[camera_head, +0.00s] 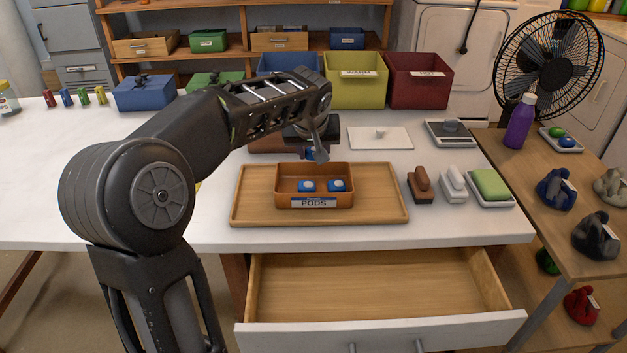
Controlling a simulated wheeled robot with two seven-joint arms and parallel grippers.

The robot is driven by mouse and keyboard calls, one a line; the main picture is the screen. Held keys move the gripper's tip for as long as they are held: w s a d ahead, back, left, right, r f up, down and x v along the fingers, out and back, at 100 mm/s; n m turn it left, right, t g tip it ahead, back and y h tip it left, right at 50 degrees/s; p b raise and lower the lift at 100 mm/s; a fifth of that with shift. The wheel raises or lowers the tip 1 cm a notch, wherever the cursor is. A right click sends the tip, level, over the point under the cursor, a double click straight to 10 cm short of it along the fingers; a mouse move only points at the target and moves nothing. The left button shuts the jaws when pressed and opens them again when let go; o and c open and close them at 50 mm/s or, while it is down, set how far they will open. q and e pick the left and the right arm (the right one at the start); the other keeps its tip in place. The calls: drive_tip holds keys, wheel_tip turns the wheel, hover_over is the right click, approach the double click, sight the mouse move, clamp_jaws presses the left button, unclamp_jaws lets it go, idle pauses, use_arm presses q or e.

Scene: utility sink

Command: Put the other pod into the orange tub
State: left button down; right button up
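The orange tub (287,199) with a "PODS" label stands on a wooden tray (380,212). Two blue-and-white pods, a left one (306,186) and a right one (337,186), lie inside it, side by side. My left gripper (316,153) hangs just above the tub's back rim, pointing down. A small bluish patch shows by its fingertip; I cannot tell whether it is held or lies behind. My own arm hides part of the table behind the tub. My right gripper is not in view.
An open, empty drawer (375,285) juts out below the table front. A brown brush (420,185), a white brush (453,183) and a green sponge (491,184) lie right of the tray. Blue, yellow (355,85) and dark red (418,82) bins stand behind.

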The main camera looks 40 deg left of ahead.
use_arm(q)
drive_tip(key=shift+f, duration=1.65)
drive_tip(key=shift+f, duration=1.9)
